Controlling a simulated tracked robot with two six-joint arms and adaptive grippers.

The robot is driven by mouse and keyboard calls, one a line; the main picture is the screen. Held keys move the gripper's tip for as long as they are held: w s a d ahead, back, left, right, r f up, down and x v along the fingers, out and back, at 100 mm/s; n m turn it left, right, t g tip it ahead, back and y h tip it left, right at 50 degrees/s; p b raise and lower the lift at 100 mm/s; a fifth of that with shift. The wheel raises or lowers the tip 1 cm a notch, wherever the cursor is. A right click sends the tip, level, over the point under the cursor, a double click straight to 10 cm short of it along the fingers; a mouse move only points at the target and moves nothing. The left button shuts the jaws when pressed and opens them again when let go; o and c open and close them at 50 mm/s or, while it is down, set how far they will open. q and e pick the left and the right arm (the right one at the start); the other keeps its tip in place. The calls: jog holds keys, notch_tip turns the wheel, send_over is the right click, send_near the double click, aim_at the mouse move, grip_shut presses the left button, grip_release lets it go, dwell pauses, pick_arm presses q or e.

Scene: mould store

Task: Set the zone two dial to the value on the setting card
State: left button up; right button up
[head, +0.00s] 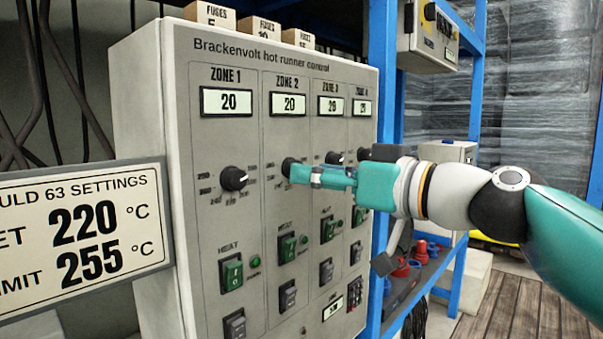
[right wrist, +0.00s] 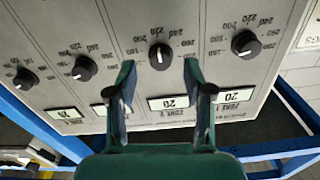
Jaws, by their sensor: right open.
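The zone two dial (head: 288,165) is a black knob on the grey control cabinet, partly hidden by my right gripper (head: 297,172). In the right wrist view, upside down, the dial (right wrist: 161,56) lies between the two teal fingertips of my right gripper (right wrist: 159,66). The fingers are open, with a visible gap on each side of the knob. Its white mark looks near upright in that view. The zone two display (head: 287,104) reads 20. The setting card (head: 80,238) at the left reads 220 °C on its set line and 255 °C limit. My left gripper is out of view.
The zone one dial (head: 233,178) and zone three dial (head: 334,158) flank the zone two dial. Green heat switches (head: 287,247) sit below. Fuse boxes (head: 209,15) stand on the cabinet top. Blue shelving (head: 380,60) stands at its right.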

jog(key=v, duration=0.9)
jog(key=shift+d, duration=0.1)
